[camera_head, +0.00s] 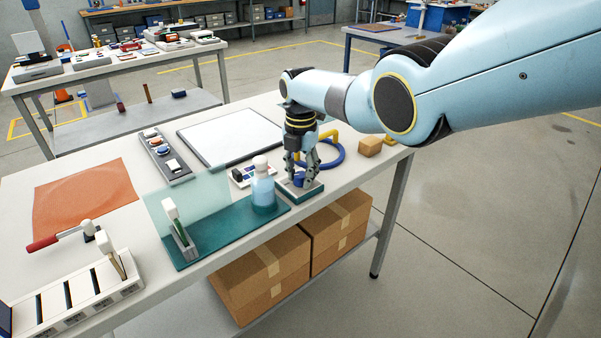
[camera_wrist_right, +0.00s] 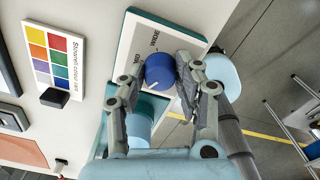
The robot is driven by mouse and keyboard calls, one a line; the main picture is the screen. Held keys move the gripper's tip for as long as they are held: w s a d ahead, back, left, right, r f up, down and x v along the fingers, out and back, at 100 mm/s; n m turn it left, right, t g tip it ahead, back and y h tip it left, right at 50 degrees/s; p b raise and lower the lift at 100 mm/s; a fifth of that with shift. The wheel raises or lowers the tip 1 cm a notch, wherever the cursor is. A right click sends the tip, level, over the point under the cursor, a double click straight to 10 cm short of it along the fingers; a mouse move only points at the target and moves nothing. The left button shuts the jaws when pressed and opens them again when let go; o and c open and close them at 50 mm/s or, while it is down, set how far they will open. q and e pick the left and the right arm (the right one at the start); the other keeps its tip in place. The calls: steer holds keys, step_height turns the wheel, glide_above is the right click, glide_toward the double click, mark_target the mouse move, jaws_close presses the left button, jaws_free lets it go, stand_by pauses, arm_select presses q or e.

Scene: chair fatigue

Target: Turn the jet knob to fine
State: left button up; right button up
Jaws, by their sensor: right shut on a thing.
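The jet knob is a round blue knob (camera_wrist_right: 160,71) on a white panel with a teal edge (camera_wrist_right: 140,36). Dark lettering on the panel is partly readable, but I cannot make out a pointer setting. My right gripper (camera_wrist_right: 160,82) has its fingers closed on both sides of the knob. In the head view the right gripper (camera_head: 300,177) points down at the small teal-edged panel (camera_head: 311,190) near the table's front edge, and its fingers partly hide the blue knob (camera_head: 298,181). My left gripper is not in view.
A blue-tinted bottle (camera_head: 263,191) stands close left of the right gripper on a teal board (camera_head: 190,256) with a clear upright sheet (camera_head: 195,208). A blue ring (camera_head: 333,164) and a small cardboard box (camera_head: 370,146) lie to the right. A colour chart (camera_wrist_right: 50,55) is nearby.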

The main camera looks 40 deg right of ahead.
mark_target(301, 174)
steer(key=o, duration=1.1)
steer(key=shift+o, duration=0.2)
step_height(301, 174, up, 12)
